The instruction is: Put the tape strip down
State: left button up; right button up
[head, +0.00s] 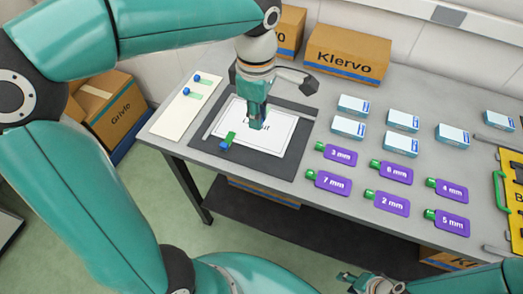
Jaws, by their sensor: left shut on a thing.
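My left gripper (257,120) points down over a white printed sheet (287,128) on a dark grey mat (268,168). It is shut on what seems to be a tape strip, which the fingers mostly hide; I cannot tell whether it touches the sheet. Another green tape strip with a blue end (228,140) lies across the sheet's left edge. Two more strips (199,81) (190,93) lie on a white board (176,118) at the left. My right gripper (372,284) is low at the bottom edge, away from the sheet, and its fingers are unclear.
Several small blue-white boxes (354,105) and purple size tags (336,154) cover the right half of the grey table. A Klervo carton (347,54) stands behind the mat. A yellow case (513,185) is at the right edge. A Grivio carton (108,108) is at the left.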

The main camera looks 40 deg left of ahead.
aim_at(259, 160)
pick_arm(q)
notch_tip(259, 160, down, 14)
jog(key=shift+f+b, duration=0.1)
jog(key=shift+b, duration=0.2)
jog(key=shift+f, duration=0.2)
jog(key=o, duration=0.7)
jog(key=shift+r, duration=0.1)
jog(key=shift+r, duration=0.1)
jog(key=shift+r, duration=0.15)
notch_tip(259, 160, up, 12)
jog(key=shift+f+p, duration=0.15)
jog(key=shift+p, duration=0.2)
